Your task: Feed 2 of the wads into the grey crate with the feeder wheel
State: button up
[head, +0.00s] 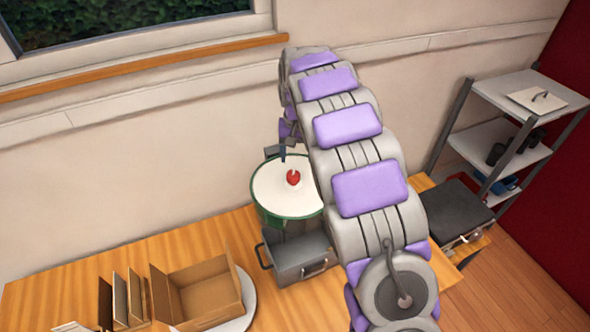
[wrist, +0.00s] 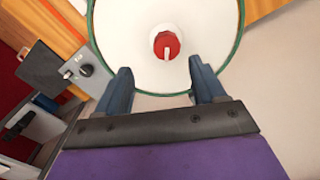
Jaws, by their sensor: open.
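The feeder wheel (head: 272,190) is a round white disc on a green-rimmed drum, with a red knob (head: 293,177) in its middle. The wheel's white face (wrist: 125,40) and the red knob with a pale bar (wrist: 166,45) also show in the wrist view. The grey crate (head: 299,262) with side handles stands on the table in front of the drum; its inside looks empty from here. My gripper (wrist: 166,86) is open and empty over the wheel's edge, its fingers spread with the knob beyond and between them. In the head view its fingertips (head: 283,153) are partly hidden by my arm. I see no wads.
An open cardboard box (head: 205,290) sits on a white round plate (head: 250,290) at left, beside upright panels (head: 125,300). A dark-topped machine (head: 450,212) stands at right, near a grey shelf (head: 515,150). The wall is close behind the drum.

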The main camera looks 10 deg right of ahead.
aim_at(293, 175)
notch_tip(293, 175, down, 4)
jog(key=shift+r, duration=0.25)
jog(key=a+f, duration=0.1)
jog(key=f, duration=0.1)
jog(key=a+f, duration=0.1)
jog(key=shift+a+f+p, duration=0.1)
jog(key=shift+f+p, duration=0.25)
jog(key=shift+p, duration=0.05)
jog(key=shift+d, duration=0.95)
jog(key=shift+c, duration=1.6)
jog(key=shift+a, duration=0.6)
jog(key=c, duration=0.5)
jog(key=shift+d, duration=0.2)
grip_shut()
